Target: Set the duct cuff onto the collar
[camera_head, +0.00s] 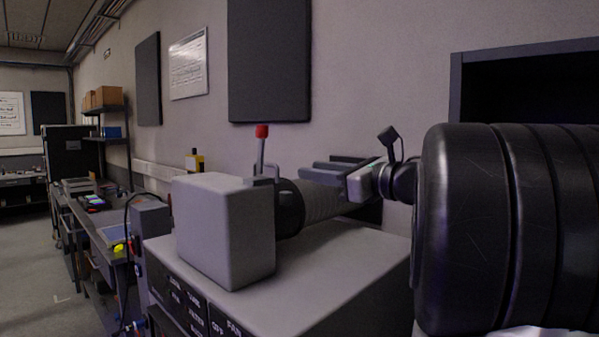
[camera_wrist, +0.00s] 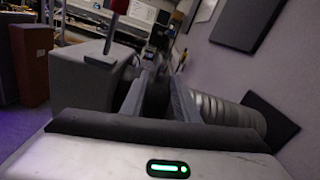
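The duct cuff (camera_head: 291,207) is a black ring on the end of a ribbed grey duct (camera_head: 325,200). It sits against or very near the right side of a grey box (camera_head: 225,230); the collar is hidden there, and I cannot tell whether the cuff is around it. My gripper (camera_head: 305,172) reaches in from the right, just above the duct. In the wrist view the cuff (camera_wrist: 157,95) shows as a dark piece filling the gap between my fingers, which look shut on it. The duct (camera_wrist: 230,108) runs off to the right there.
A red-topped lever (camera_head: 262,132) stands up behind the grey box. The box rests on a grey cabinet top (camera_head: 330,268) with labels on its front. A workbench (camera_head: 105,235) with small items lies left. The wall with dark panels (camera_head: 270,60) is behind.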

